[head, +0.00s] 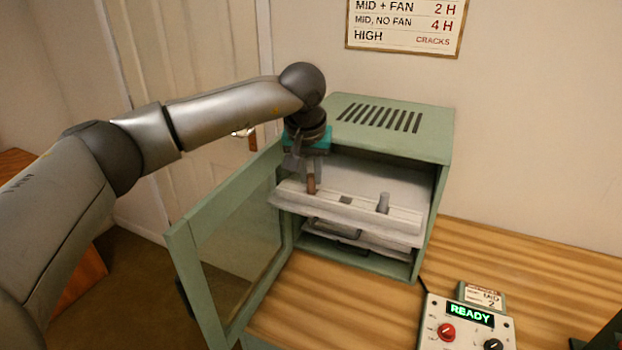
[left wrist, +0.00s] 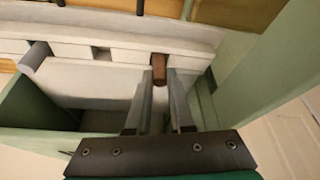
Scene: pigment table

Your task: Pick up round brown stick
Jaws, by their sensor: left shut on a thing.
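The round brown stick (head: 311,184) stands upright at the left end of a pale rack (head: 350,207) on the upper level of the green oven cabinet. My left gripper (head: 312,172) reaches down from above and is shut on the stick's upper part. In the left wrist view the brown stick (left wrist: 159,70) shows between the tips of the two fingers (left wrist: 160,85). I cannot tell whether its lower end is still seated in the rack. My right gripper is not in view.
A grey stick (head: 383,202) stands in the rack's right part, with a dark square slot (head: 345,199) between. The cabinet's glass door (head: 240,240) hangs open at left. A control box (head: 466,325) reading READY sits on the wooden table (head: 530,262). The cabinet roof (head: 390,120) is close to my wrist.

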